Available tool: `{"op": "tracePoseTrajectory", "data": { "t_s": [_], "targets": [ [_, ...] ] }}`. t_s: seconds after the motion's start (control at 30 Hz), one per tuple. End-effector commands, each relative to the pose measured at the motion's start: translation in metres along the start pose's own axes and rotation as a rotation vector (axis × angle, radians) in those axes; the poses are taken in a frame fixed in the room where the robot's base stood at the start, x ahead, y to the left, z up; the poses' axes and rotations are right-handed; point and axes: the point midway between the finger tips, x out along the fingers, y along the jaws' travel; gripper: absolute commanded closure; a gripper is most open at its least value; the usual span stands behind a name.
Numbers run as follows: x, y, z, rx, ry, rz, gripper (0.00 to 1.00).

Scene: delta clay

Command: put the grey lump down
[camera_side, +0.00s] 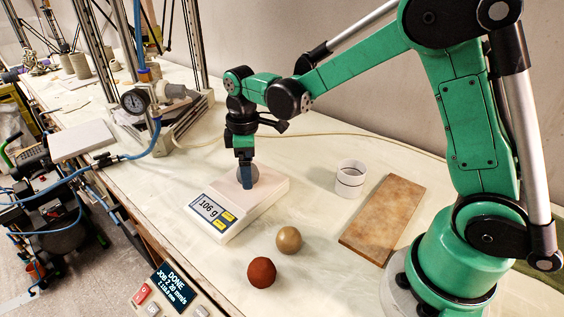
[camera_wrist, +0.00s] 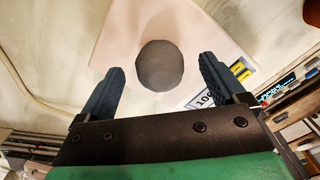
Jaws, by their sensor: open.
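The grey lump (camera_wrist: 160,66) rests on the pale plate of the scale (camera_wrist: 120,42) in the wrist view. In the side view the lump (camera_side: 253,172) is partly hidden behind my gripper (camera_side: 246,183), and the scale's display (camera_side: 210,210) reads 106 g. In the wrist view my gripper (camera_wrist: 160,85) is open, with one blue finger on each side of the lump and a visible gap to both. The fingertips are low, close to the plate.
A tan ball (camera_side: 289,240) and a red-brown ball (camera_side: 261,272) lie in front of the scale. A white ring-shaped cup (camera_side: 350,179) and a brown board (camera_side: 383,215) are to the right. A control box (camera_side: 165,292) reading DONE stands at the front edge.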

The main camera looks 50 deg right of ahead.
Motion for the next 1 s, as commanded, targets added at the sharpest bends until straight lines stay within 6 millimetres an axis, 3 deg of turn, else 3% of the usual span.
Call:
{"op": "tracePoseTrajectory", "data": {
  "t_s": [0.17,0.6,0.8,1.0],
  "targets": [
    [-0.014,0.000,0.000,0.000,0.000,0.000,0.09],
    [-0.099,0.000,0.000,0.000,0.000,0.000,0.09],
    [-0.119,0.000,0.000,0.000,0.000,0.000,0.09],
    [-0.126,-0.009,0.011,0.084,0.050,0.045,0.09]
  ]
}}
